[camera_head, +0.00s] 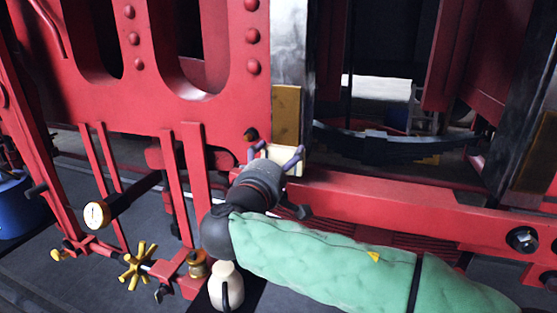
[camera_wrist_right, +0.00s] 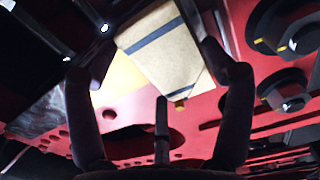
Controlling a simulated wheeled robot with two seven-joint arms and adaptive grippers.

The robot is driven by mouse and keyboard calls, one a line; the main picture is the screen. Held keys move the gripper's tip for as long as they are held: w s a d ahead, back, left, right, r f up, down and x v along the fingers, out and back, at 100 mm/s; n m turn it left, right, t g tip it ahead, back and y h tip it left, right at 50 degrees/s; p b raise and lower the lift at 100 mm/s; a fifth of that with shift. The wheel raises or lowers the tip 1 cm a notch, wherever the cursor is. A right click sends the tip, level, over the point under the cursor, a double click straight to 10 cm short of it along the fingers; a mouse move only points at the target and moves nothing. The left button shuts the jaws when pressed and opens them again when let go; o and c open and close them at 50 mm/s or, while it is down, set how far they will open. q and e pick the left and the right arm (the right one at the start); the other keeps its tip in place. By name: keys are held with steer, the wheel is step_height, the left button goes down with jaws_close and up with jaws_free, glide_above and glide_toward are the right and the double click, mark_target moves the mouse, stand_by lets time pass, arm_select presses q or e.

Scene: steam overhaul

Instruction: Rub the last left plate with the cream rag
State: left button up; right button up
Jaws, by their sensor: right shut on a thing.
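My right gripper (camera_head: 277,156) is shut on the cream rag (camera_head: 292,160), which shows as a pale folded pad between its purple-grey fingers. In the right wrist view the rag (camera_wrist_right: 168,62) is cream with dark blue stripes and sits between the fingertips (camera_wrist_right: 150,62). The left plate (camera_head: 286,112) is a dull brass-yellow face on the left upright, directly above the rag. Part of it shows bright yellow beside the rag in the wrist view (camera_wrist_right: 122,76). I cannot tell whether the rag touches it. My left gripper is not in view.
Another brass-brown plate (camera_head: 541,150) is on the right upright. A red beam (camera_head: 400,202) runs below the dark opening. A blue drum (camera_head: 18,205) stands at the left edge.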

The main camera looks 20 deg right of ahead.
steer(key=shift+s+f, duration=0.1)
steer(key=shift+f, duration=0.05)
steer(key=shift+b+v, duration=0.45)
steer(key=shift+v, duration=2.3)
steer(key=shift+v, duration=1.5)
